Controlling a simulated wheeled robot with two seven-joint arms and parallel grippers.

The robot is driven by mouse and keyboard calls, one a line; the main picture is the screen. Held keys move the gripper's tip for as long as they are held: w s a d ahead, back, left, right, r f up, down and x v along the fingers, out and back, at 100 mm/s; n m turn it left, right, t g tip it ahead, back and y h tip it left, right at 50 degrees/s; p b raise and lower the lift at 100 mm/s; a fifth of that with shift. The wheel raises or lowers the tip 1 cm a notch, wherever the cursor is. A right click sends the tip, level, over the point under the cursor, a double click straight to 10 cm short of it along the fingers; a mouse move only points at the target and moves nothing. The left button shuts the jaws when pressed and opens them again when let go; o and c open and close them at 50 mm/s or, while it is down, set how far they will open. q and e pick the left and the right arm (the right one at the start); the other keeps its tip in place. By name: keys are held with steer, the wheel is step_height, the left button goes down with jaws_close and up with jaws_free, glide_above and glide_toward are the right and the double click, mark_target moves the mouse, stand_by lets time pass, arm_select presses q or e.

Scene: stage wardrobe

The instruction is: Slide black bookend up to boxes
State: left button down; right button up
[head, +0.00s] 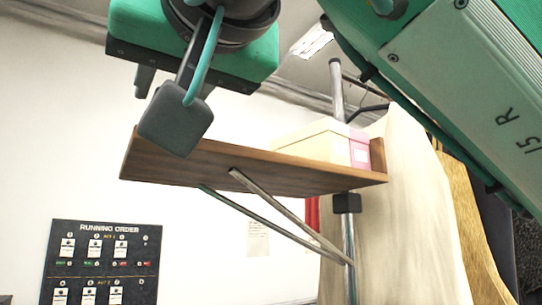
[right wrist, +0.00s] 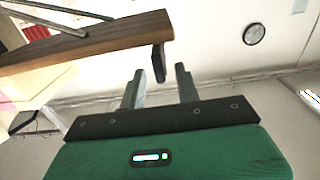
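The black bookend (right wrist: 158,63) shows in the right wrist view as a narrow dark upright at the open end of the wooden shelf (right wrist: 90,43). I cannot make it out in the head view, where my wrist parts cover that end. My right gripper (right wrist: 160,67) is open, its two grey fingers apart, with the bookend appearing between them in the picture. I cannot tell whether a finger touches it. In the head view the right gripper (head: 145,82) is above the left end of the shelf (head: 250,166). A cream box (head: 310,143) and a pink box (head: 360,150) stand at the shelf's right end.
The shelf is held by slanted metal struts (head: 290,225) and a post (head: 348,235). A pale cloth (head: 400,200) hangs to the right. A running order board (head: 103,262) is at lower left. The shelf top looks bare between its left end and the boxes.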

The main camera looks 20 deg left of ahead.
steer(key=shift+x, duration=1.35)
arm_select(q)
steer(key=shift+s, duration=0.6)
arm_select(e)
steer(key=shift+s, duration=0.1)
steer(key=shift+d, duration=0.1)
steer(key=shift+c, duration=0.8)
jaws_close()
arm_select(q)
steer(key=shift+w+r, duration=0.1)
steer(key=shift+w, duration=0.05)
steer(key=shift+w, duration=0.1)
